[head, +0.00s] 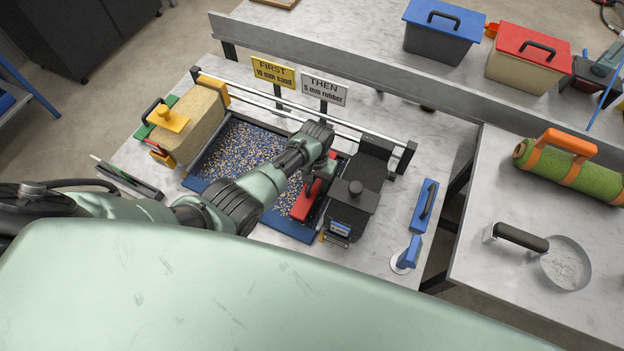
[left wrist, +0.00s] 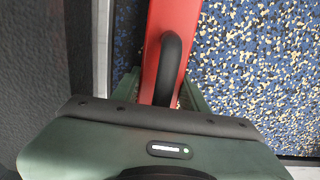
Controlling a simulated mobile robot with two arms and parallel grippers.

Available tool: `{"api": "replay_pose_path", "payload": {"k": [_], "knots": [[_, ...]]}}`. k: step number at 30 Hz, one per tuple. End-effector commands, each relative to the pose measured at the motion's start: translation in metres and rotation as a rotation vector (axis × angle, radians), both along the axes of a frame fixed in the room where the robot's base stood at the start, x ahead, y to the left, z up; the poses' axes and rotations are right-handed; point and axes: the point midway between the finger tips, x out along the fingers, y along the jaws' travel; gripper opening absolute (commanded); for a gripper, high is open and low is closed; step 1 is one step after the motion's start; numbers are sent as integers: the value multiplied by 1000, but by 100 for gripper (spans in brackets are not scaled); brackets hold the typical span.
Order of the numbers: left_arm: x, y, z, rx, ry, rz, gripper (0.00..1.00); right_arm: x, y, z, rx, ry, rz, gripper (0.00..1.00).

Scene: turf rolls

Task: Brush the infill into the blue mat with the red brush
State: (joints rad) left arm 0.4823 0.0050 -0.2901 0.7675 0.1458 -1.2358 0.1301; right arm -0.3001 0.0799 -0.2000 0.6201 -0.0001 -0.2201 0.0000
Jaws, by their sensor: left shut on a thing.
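The blue mat (head: 233,147) lies in a dark frame on the worktable, with tan and dark infill grains scattered over it. The speckled mat also fills the right of the left wrist view (left wrist: 255,60). The red brush (head: 306,201) lies along the mat's right side. My left gripper (head: 322,176) is shut on the red brush by its black handle, which shows in the left wrist view (left wrist: 172,65). The brush's bristles and its contact with the mat are hidden. My right gripper is not in view.
A black hopper box (head: 350,208) stands just right of the brush. A sand-coloured box with a yellow handle (head: 190,125) stands left of the mat. Rails and two signs (head: 273,73) run behind.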

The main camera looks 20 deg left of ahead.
Motion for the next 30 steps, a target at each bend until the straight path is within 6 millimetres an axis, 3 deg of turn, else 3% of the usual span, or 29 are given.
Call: {"api": "replay_pose_path", "payload": {"k": [8,30], "knots": [[1,0,6,-1,-2,-1,0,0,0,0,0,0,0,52],[1,0,65,0,-3,-1,0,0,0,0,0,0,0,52]]}}
